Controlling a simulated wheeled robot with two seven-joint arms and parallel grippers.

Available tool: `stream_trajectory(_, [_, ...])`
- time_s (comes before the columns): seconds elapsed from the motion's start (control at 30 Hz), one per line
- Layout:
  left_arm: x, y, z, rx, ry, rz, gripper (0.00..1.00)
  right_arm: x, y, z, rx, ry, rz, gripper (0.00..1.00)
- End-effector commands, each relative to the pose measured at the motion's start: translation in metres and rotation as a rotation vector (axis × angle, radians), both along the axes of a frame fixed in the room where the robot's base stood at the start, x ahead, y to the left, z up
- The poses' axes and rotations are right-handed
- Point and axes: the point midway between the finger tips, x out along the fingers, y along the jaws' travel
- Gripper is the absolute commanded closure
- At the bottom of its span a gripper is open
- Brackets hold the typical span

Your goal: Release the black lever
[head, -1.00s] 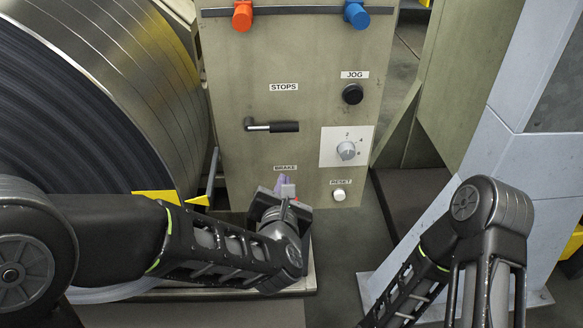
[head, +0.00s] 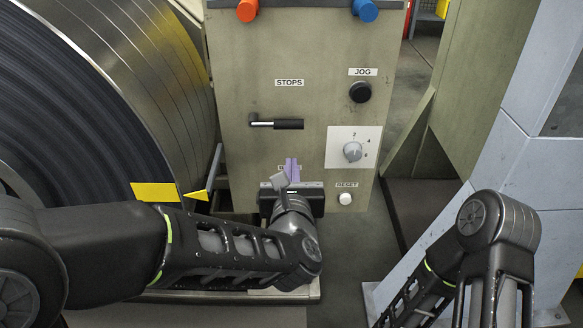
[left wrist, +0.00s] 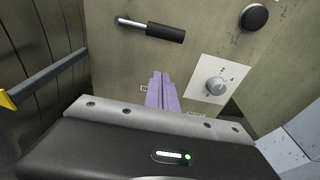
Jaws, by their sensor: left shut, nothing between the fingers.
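The black lever (head: 287,124) is a black grip on a short metal arm. It lies horizontal on the panel, below the STOPS label, and also shows in the left wrist view (left wrist: 166,33). My left gripper (head: 291,168), with purple fingers, is below the lever, in front of the BRAKE label, which it partly covers. Its fingers are shut with nothing between them and apart from the lever; they also show in the left wrist view (left wrist: 161,92). My right arm is at the lower right of the head view, and its gripper is not visible.
The beige panel (head: 235,160) also bears a black JOG knob (head: 360,92), a selector dial (head: 352,151) and a white RESET button (head: 345,199). Orange (head: 247,10) and blue (head: 366,10) knobs are at the top. A large steel coil (head: 150,70) stands at left.

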Motion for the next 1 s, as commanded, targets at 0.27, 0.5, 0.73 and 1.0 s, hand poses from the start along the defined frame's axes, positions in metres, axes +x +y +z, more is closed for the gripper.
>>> stream_trajectory(0.27, [0.054, 0.001, -0.009, 0.002, 0.0, 0.002, 1.0, 0.001, -0.001, -0.005, -0.002, -0.002, -0.003, 0.64])
stream_trajectory(0.5, [0.07, -0.001, 0.014, -0.002, -0.002, -0.003, 1.0, 0.0, 0.0, 0.002, -0.001, 0.0, -0.001, 0.64])
stream_trajectory(0.73, [0.066, 0.0, 0.028, 0.001, 0.0, -0.001, 1.0, -0.001, 0.001, 0.004, 0.001, 0.002, 0.002, 0.64])
stream_trajectory(1.0, [0.066, 0.0, 0.029, 0.002, 0.0, -0.001, 1.0, -0.001, 0.001, 0.004, 0.001, 0.002, 0.003, 0.64])
